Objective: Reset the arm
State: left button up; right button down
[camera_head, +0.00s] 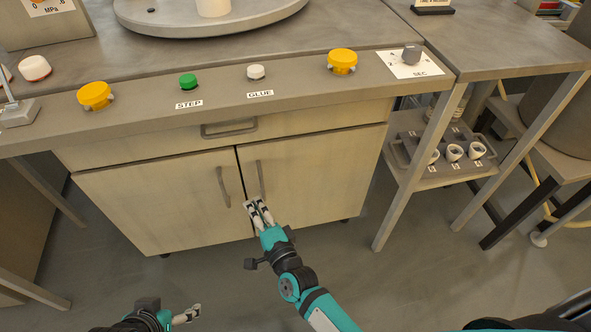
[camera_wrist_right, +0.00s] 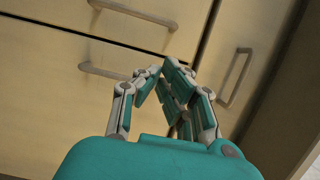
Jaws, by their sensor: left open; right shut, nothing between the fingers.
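My right arm reaches up from the bottom of the head view. Its gripper (camera_head: 257,203) is shut and empty in front of the lower cabinet doors, just below the door handles. In the right wrist view its fingertips (camera_wrist_right: 164,68) come together with nothing between them. I cannot tell how close they are to the cabinet front. My left gripper (camera_head: 192,314) is low at the bottom left of the head view, open and empty, with only its end and wrist showing.
The cabinet's left door handle (camera_head: 223,187), right door handle (camera_head: 260,178) and drawer handle (camera_head: 229,128) stick out; doors and drawer are shut. Above is a ledge with a green button (camera_head: 188,81), white button (camera_head: 256,72) and yellow knobs. A grey tray (camera_head: 400,147) holds white cups on the right shelf.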

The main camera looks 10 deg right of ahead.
jog(key=v, duration=0.6)
jog(key=shift+s, duration=0.1)
